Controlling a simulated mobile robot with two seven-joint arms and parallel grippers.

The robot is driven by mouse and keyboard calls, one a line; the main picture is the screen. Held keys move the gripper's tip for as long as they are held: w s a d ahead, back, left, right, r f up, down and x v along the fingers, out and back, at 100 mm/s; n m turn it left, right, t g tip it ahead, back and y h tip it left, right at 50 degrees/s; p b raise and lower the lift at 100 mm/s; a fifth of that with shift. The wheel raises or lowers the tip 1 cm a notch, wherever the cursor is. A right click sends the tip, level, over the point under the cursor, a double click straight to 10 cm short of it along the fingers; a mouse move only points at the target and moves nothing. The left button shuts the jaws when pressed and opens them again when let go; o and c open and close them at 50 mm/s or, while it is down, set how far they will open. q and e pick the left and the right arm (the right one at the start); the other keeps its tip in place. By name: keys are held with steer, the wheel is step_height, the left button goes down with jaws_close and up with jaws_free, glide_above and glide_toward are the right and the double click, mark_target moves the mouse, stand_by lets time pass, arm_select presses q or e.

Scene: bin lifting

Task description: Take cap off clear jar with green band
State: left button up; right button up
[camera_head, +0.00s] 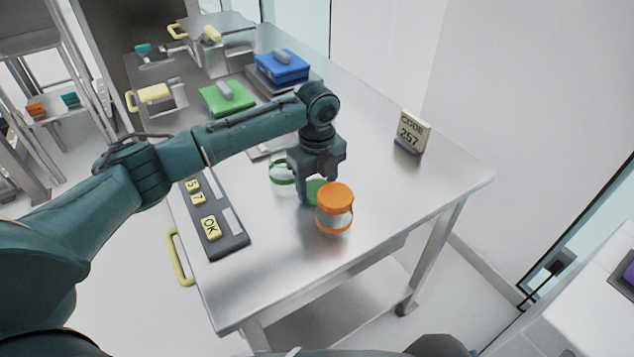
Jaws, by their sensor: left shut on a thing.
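The clear jar with the green band (282,181) stands on the steel table, just left of my left gripper and partly hidden by it. No cap shows on its top. My left gripper (311,196) points down and is shut on the green cap (317,187), which is partly hidden by the fingers and by the jar in front. The cap is beside the green-banded jar, to its right. My right gripper is not in view.
A clear jar with an orange cap (336,195) stands close in front of the left gripper. A keypad panel (226,238) lies at the left, and a code sign (411,132) stands at the right. Green (222,100) and blue (282,70) lids are behind. The table's front is clear.

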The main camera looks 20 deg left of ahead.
arm_select(q)
steer(key=shift+f, duration=0.1)
steer(key=o, duration=0.7)
steer(key=shift+c, duration=0.2)
steer(key=o, duration=0.4)
